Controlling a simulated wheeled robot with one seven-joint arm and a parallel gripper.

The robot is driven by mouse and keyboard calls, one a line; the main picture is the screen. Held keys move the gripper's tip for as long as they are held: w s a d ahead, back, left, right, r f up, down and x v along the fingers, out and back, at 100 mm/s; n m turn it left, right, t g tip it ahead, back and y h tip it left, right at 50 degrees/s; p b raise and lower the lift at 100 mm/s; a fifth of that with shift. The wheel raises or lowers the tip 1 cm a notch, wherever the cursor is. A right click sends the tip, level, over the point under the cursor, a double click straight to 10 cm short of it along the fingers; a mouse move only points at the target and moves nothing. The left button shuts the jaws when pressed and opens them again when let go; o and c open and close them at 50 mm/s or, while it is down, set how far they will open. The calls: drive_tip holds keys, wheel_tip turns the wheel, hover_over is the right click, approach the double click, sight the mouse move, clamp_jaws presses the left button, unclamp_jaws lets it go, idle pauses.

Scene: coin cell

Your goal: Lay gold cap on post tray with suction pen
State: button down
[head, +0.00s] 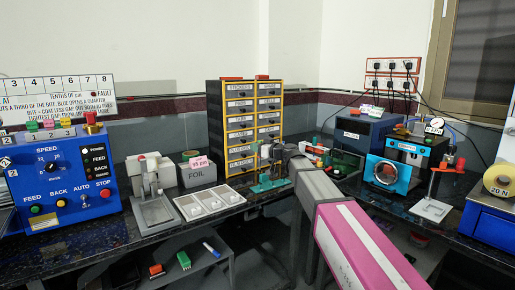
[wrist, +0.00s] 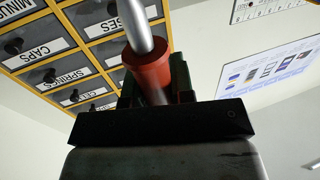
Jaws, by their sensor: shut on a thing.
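My gripper (head: 267,153) is at the far end of my pink and grey arm, in front of the drawer cabinet. In the wrist view it is shut on a pen-like tool with a silver shaft and a red collar (wrist: 148,70), which looks like the suction pen. The pen's tip is not clear in either view. I cannot make out a gold cap.
A green stand (head: 268,184) is just below my gripper. The drawer cabinet (head: 245,110) rises close behind. A grey press (head: 153,195) and a foil box (head: 197,172) stand left. A blue machine (head: 391,172) stands right. The dark bench is bare along parts of its front edge.

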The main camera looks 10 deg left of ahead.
drive_tip(key=shift+w+a+f, duration=0.1)
drive_tip(key=shift+f, duration=1.4)
drive_tip(key=shift+w+a+f, duration=0.1)
drive_tip(key=shift+f, duration=1.35)
drive_tip(key=shift+s+f, duration=0.1)
drive_tip(key=shift+f, duration=0.15)
wheel_tip(320, 180, up, 6)
drive_tip(key=shift+r, duration=0.25)
idle(0.9)
idle(0.4)
